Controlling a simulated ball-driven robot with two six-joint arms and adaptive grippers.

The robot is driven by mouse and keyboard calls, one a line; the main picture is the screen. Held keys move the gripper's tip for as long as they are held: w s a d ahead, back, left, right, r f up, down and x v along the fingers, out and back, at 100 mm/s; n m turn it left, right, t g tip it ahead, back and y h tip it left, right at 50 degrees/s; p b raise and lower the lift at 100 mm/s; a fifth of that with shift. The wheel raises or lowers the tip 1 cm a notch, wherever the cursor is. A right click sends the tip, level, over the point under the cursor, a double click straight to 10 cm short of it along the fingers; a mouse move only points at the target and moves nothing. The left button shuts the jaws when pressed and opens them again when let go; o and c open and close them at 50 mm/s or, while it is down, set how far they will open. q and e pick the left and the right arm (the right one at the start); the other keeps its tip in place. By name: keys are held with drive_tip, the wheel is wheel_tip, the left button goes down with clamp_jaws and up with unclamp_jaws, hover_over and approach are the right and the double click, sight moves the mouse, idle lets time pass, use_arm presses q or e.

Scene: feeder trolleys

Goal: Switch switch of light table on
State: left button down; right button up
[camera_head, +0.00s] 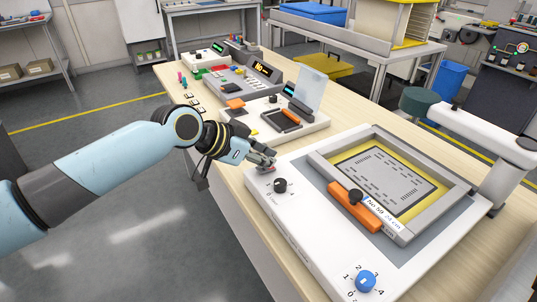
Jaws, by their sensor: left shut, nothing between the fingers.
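A large white flat box (300,215) stands at the near end of the wooden bench and bears a grey frame with a yellow-edged, slotted plate; I take it to be the light table. A small red part (268,168), perhaps its switch, sits at the box's far left corner, partly hidden by my fingers. My left gripper (268,160) is shut and empty, with its fingertips right at this red part; I cannot tell whether they touch. A black knob (281,185) is just nearer than the fingertips. The switch's position cannot be made out. My right gripper is not in view.
A blue dial (365,281) sits at the box's near corner. An orange bar with a black knob (355,208) lies along the frame. A white device with a clear upright panel (310,88) stands beyond my gripper. The floor left of the bench is clear.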

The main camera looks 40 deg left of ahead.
sight(268, 169)
use_arm(q)
drive_tip(key=r+p, duration=0.4)
drive_tip(key=r, duration=0.1)
drive_tip(key=shift+w+d+p, duration=0.1)
drive_tip(key=shift+w+p, duration=0.2)
drive_tip(key=shift+w, duration=0.05)
drive_tip(key=shift+b+v, duration=0.35)
drive_tip(key=shift+v, duration=0.65)
drive_tip(key=r+v, duration=0.1)
drive_tip(key=v, duration=0.6)
drive_tip(key=shift+w+d+p, duration=0.15)
drive_tip(key=shift+w+p, duration=0.2)
